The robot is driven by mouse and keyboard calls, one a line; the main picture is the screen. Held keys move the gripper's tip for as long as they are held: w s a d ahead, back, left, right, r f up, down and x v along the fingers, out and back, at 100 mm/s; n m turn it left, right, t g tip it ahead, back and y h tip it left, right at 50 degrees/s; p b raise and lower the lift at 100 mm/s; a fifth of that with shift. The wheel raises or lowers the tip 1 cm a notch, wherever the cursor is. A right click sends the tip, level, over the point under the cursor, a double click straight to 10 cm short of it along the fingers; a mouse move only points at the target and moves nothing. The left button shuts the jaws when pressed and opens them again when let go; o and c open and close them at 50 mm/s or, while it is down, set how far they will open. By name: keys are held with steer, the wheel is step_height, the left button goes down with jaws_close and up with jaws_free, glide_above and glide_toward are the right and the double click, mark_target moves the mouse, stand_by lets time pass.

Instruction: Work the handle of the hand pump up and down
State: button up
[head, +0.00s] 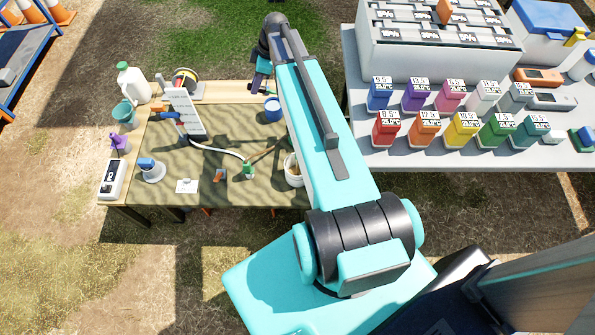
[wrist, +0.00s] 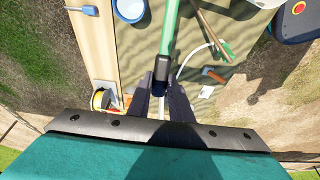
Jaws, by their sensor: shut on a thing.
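The hand pump's handle shows in the wrist view as a green lever (wrist: 171,28) with a black grip (wrist: 162,68). It runs from the top edge down to my gripper (wrist: 160,98). The dark fingers stand on either side of its end and are shut on it. In the head view my gripper (head: 258,80) is small, beyond the table's far edge side, and my arm hides the handle. The pump's body is not clearly visible in either view.
A grey table (head: 480,155) with coloured bottles stands at right. Open ground lies left.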

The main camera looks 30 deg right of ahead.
steer(key=shift+w+a+f+g+h+p, duration=0.1)
steer(key=shift+w+a+f+g+h, duration=0.2)
steer(key=shift+f+h, duration=0.4)
steer(key=shift+w+a+f+g+h+p, duration=0.15)
steer(key=shift+a+f+g+h, duration=0.25)
steer(key=shift+f, duration=0.55)
steer(key=shift+w+a+f+g+h+p, duration=0.15)
steer(key=shift+a+f+g+h, duration=0.2)
steer(key=shift+f+h, duration=0.4)
steer(key=shift+f, duration=0.1)
steer(key=shift+y, duration=0.25)
